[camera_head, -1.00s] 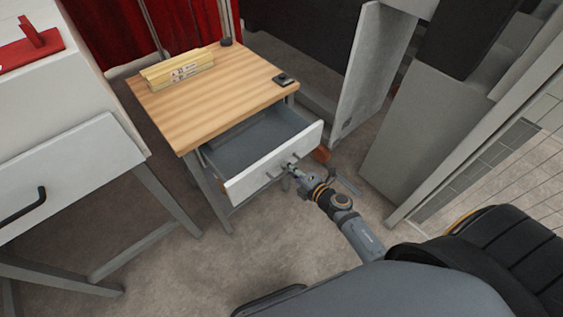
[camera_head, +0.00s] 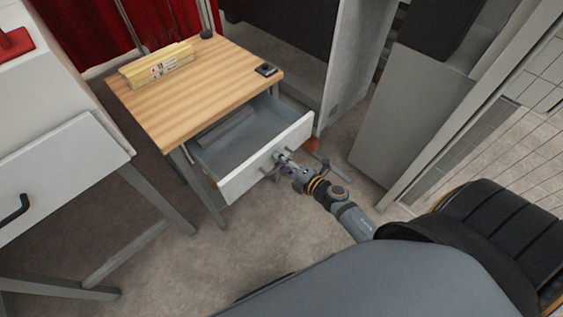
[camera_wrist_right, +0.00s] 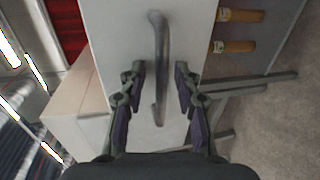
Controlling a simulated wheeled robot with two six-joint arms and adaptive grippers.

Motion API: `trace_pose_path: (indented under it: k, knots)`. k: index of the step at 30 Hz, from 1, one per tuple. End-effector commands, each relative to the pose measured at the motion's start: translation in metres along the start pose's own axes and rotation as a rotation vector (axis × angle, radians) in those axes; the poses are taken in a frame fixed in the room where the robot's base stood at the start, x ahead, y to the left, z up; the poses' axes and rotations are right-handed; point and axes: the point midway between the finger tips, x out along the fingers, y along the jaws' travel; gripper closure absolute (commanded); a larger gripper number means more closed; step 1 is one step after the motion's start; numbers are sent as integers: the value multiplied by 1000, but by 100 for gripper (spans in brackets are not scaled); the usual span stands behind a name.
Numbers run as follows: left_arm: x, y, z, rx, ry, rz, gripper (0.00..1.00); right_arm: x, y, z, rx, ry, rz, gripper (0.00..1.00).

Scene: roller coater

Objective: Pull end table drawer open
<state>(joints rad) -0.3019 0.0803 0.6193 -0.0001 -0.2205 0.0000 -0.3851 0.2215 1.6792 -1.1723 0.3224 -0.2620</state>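The end table (camera_head: 190,98) has a light wooden top and grey legs. Its drawer (camera_head: 238,182) has a white front and a grey inside, and it stands well out from the table. The drawer's curved grey handle (camera_wrist_right: 161,60) runs up and down in the right wrist view. My right gripper (camera_head: 284,158) is at the drawer front. In the right wrist view its two fingers (camera_wrist_right: 160,88) are spread on either side of the handle, with visible gaps. My left gripper is not in view.
A yellow block (camera_head: 158,66) and a small black item (camera_head: 266,69) lie on the tabletop. A white cabinet with a black handle (camera_head: 14,208) stands at the left. A grey panel (camera_head: 412,118) stands at the right. Floor is clear in front of the drawer.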

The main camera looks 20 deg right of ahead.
Motion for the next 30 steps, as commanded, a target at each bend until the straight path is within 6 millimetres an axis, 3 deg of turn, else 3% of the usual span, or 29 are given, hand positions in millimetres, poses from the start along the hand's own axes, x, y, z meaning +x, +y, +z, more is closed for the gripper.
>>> trace_pose_path:
  k: [7, 18, 24, 30]
  knots:
    - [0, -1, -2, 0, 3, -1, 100, -10, -1, 0, 0, 0, -2, 68]
    - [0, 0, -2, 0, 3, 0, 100, -82, -2, 0, -2, 3, -4, 68]
    - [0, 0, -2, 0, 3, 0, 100, -107, -1, -1, -1, 5, -2, 68]
    - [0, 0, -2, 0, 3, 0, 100, -118, 0, 0, 0, 2, 0, 68]
